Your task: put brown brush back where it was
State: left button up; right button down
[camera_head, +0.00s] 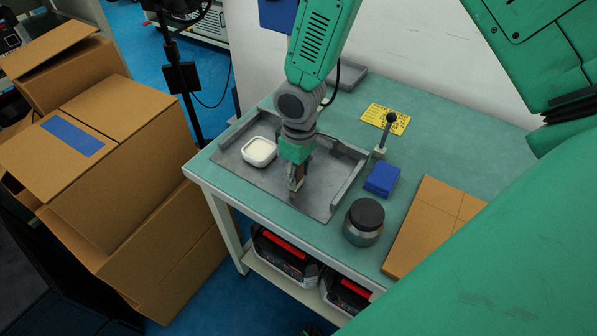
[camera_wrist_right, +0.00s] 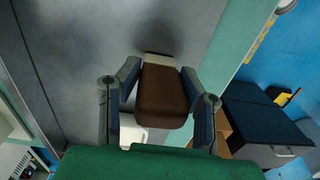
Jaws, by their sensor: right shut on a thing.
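My right gripper (camera_head: 297,186) points down over the grey tray (camera_head: 318,206) on the green table. It is shut on the brown brush (camera_wrist_right: 162,92), which sits between its two fingers in the right wrist view. The brush has a brown body and a pale strip at its far end. In the head view the gripper hides most of the brush. I cannot tell whether the brush touches the tray. My left gripper is not in view.
A white dish (camera_head: 259,151) stands left of the gripper. To the right are a dark-lidded jar (camera_head: 363,222), a blue block (camera_head: 382,179), a small post (camera_head: 384,136), a yellow card (camera_head: 386,118) and a flat cardboard box (camera_head: 432,226). Stacked cartons (camera_head: 130,130) stand left of the table.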

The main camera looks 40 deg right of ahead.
jog(key=c, duration=1.3)
grip_release()
jog(key=shift+f, duration=0.1)
jog(key=shift+o, duration=1.3)
jog(key=shift+d, duration=0.1)
jog(key=shift+d+f, duration=0.15)
jog(key=shift+d, duration=0.5)
jog(key=shift+d+f, duration=0.1)
jog(key=shift+d, duration=0.3)
jog(key=r, duration=0.2)
jog(key=a+r, duration=0.1)
jog(key=r, duration=0.1)
jog(key=a+r+p, duration=0.1)
jog(key=r, duration=0.1)
jog(key=shift+r, duration=0.4)
jog(key=r, duration=0.3)
jog(key=d+r, duration=0.1)
jog(key=r, duration=0.2)
jog(key=shift+d, duration=0.15)
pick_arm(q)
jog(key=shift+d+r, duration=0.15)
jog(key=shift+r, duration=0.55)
pick_arm(e)
jog(key=shift+a, duration=0.3)
